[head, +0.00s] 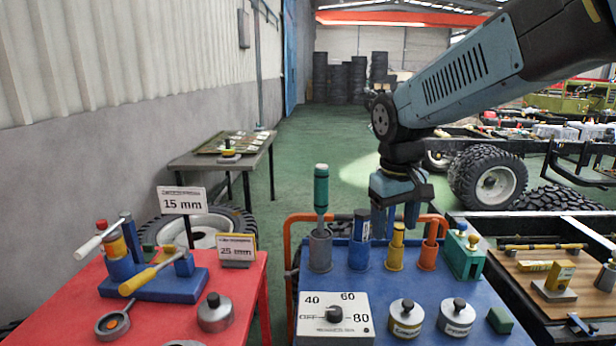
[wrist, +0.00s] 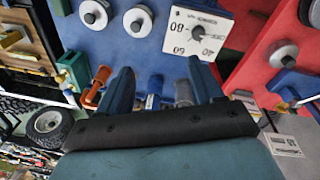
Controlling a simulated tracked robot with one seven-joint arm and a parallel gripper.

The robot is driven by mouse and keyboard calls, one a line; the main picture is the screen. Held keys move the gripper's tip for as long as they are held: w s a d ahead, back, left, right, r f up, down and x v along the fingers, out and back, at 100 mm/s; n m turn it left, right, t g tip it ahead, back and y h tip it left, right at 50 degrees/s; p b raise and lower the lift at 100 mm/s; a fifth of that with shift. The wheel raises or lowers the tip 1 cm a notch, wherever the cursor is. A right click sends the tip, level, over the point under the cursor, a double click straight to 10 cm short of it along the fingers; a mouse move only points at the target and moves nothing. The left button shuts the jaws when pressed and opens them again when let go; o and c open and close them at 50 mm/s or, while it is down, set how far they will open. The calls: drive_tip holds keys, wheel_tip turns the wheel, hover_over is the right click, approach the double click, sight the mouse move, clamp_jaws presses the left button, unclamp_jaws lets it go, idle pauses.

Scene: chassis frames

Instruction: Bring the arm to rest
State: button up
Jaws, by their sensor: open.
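My gripper (head: 396,218) hangs from my arm above the back part of the blue table (head: 390,290), pointing down. In the wrist view my gripper (wrist: 160,85) has its two fingers apart with nothing held between them. Below and around it stand a blue holder (head: 361,225), a yellow holder (head: 396,248), an orange holder (head: 428,250) and a grey holder (head: 320,250) with a green-handled tool (head: 321,188) upright in it. The gripper partly hides the back edge of the table.
A dial box (head: 335,315) and two grey weights (head: 406,318) (head: 456,316) sit at the front of the blue table. A red table (head: 240,315) with a blue rack (head: 155,285) is left. A wooden-topped bench (head: 540,300) is right. Open green floor lies behind.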

drive_tip(key=s+d+r+m+t, duration=0.3)
drive_tip(key=s+d, duration=0.3)
drive_tip(key=s, duration=0.5)
drive_tip(key=shift+s+d+r+m+t+y, duration=0.25)
drive_tip(key=shift+d+m+t+y, duration=0.15)
drive_tip(key=shift+t, duration=0.2)
